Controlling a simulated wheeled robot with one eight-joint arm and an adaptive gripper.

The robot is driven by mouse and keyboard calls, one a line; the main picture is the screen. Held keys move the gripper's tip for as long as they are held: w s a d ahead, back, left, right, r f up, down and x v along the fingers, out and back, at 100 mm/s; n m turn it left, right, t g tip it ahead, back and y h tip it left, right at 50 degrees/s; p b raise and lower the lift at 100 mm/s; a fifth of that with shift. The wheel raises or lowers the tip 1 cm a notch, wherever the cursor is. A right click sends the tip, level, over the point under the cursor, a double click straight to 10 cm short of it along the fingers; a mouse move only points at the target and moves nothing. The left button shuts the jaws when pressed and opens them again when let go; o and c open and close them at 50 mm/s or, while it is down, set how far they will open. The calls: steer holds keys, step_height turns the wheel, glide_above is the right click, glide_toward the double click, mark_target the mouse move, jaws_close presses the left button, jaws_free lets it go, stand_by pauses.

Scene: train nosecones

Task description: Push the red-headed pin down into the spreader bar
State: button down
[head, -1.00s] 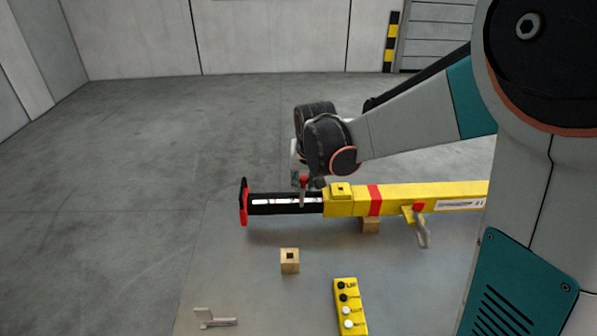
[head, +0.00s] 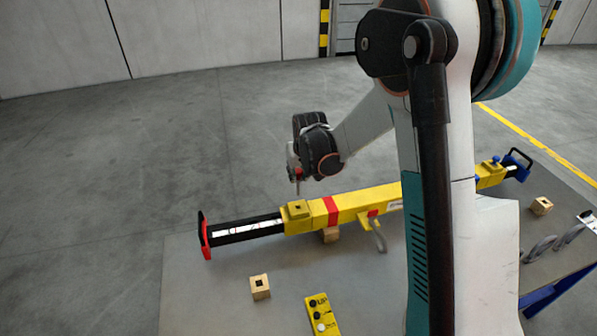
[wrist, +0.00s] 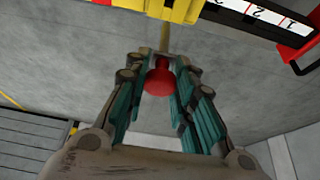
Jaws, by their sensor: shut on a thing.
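The red-headed pin shows in the wrist view (wrist: 158,82), its red head between my gripper's teal fingers and its shaft pointing toward the bar. In the head view my gripper (head: 296,172) is shut on the pin (head: 299,173), above the yellow collar (head: 295,211) of the spreader bar (head: 360,203). The collar has a dark square hole on top. The pin hangs about upright, its lower end close over the collar. I cannot tell whether its tip touches the hole. The bar's yellow end also shows in the wrist view (wrist: 176,9).
A wooden block with a square hole (head: 260,287) and a yellow button box (head: 322,315) lie on the grey table in front. A metal hook (head: 378,238) hangs from the bar. Another wooden block (head: 540,206) and a grey coil stand at right.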

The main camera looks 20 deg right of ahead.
mark_target(299, 181)
steer(key=shift+f+b, duration=0.1)
steer(key=shift+b, duration=0.25)
steer(key=shift+f+b, duration=2.45)
steer(key=shift+f, duration=0.3)
steer(key=shift+f+b, duration=2.9)
steer(key=shift+f, duration=0.55)
steer(key=c, duration=1.3)
jaws_free()
steer(key=v, duration=1.2)
